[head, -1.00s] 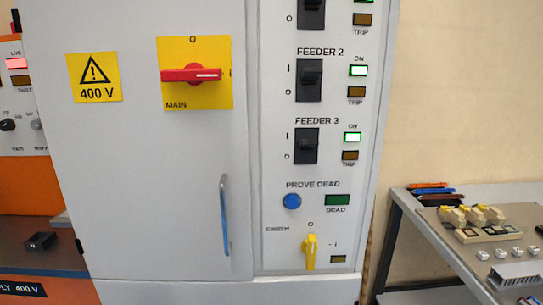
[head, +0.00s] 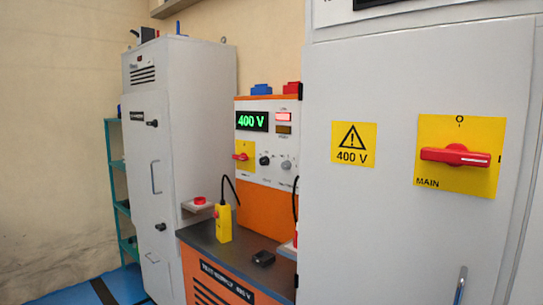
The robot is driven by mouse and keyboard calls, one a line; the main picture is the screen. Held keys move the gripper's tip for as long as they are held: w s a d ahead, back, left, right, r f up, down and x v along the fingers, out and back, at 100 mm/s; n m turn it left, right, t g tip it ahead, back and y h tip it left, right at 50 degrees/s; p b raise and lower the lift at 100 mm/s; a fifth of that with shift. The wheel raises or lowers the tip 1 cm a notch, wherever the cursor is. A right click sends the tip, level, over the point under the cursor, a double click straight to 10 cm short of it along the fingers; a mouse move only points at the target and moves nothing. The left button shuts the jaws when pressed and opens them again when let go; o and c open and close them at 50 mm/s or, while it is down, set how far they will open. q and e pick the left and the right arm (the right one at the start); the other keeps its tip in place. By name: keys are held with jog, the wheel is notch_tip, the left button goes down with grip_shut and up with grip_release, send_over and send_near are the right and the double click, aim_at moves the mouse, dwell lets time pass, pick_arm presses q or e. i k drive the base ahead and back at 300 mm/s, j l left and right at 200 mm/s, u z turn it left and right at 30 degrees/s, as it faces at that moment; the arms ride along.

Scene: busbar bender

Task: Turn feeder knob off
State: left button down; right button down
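The feeder switches are outside the head view now. The grey cabinet door (head: 400,220) fills the right side. It carries a red main switch handle (head: 455,155), lying horizontal on a yellow plate (head: 482,125) marked MAIN. A yellow 400 V warning label (head: 353,143) is to its left. The orange test supply unit (head: 252,230) stands left of the cabinet, with a lit green 400 V display (head: 252,121), a small red rotary switch (head: 240,157) and knobs (head: 264,160). Neither of my grippers is in view.
A tall grey cabinet (head: 180,130) and a teal shelf (head: 117,190) stand at the left. A yellow box with a black cable (head: 223,223) and a small black object (head: 262,258) are on the dark bench top. A blue mat (head: 120,285) lies on the floor at bottom left.

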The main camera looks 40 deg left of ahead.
aim_at(287, 165)
jog(key=u, duration=1.2)
jog(key=z, duration=0.8)
jog(key=i+j+z, duration=0.15)
jog(key=j+z, duration=0.8)
jog(key=j, duration=0.2)
jog(key=i+j+z, duration=0.15)
jog(key=j, duration=0.15)
